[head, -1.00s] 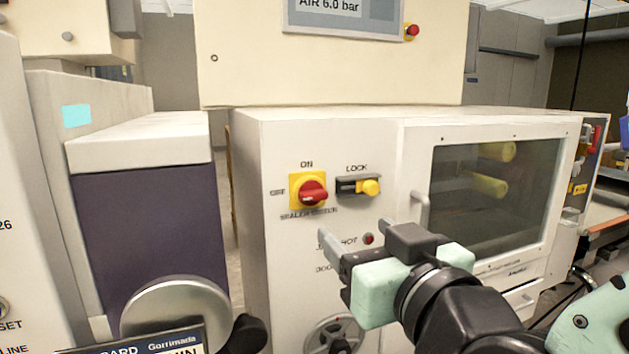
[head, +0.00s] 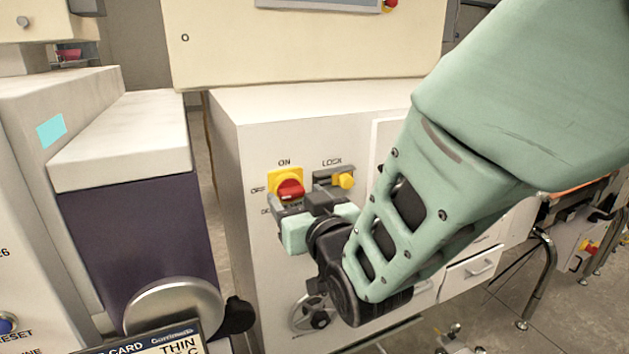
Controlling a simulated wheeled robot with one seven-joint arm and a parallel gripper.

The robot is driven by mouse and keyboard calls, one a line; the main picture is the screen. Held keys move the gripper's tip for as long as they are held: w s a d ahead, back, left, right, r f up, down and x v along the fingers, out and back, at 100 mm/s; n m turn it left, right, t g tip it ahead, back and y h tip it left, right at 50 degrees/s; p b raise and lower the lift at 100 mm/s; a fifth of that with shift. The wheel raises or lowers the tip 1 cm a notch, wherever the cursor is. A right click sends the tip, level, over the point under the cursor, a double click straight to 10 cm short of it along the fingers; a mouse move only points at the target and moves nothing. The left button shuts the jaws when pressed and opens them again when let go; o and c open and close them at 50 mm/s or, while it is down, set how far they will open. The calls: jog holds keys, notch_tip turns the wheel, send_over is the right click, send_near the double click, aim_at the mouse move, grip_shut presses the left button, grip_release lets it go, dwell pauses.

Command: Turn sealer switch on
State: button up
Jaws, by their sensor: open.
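The sealer switch is a red rotary knob (head: 290,190) on a yellow square plate (head: 279,177) on the white machine's front. ON is printed above it and OFF to its left. The red handle looks roughly level, in line with OFF rather than pointing up at ON. My gripper (head: 298,200) is open and empty just below and in front of the knob, its fingers reaching toward it. I cannot tell whether they touch it. The label under the switch is mostly hidden by my gripper.
A LOCK slider with a yellow knob (head: 344,180) sits close right of the switch, knob at its slot's right end. My arm hides most of the machine's window door. A handwheel (head: 318,319) is below. A purple-sided cabinet (head: 135,240) stands at left.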

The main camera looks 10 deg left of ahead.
aim_at(294, 194)
jog(key=shift+p+x, duration=0.4)
jog(key=shift+x, duration=1.3)
jog(key=c, duration=1)
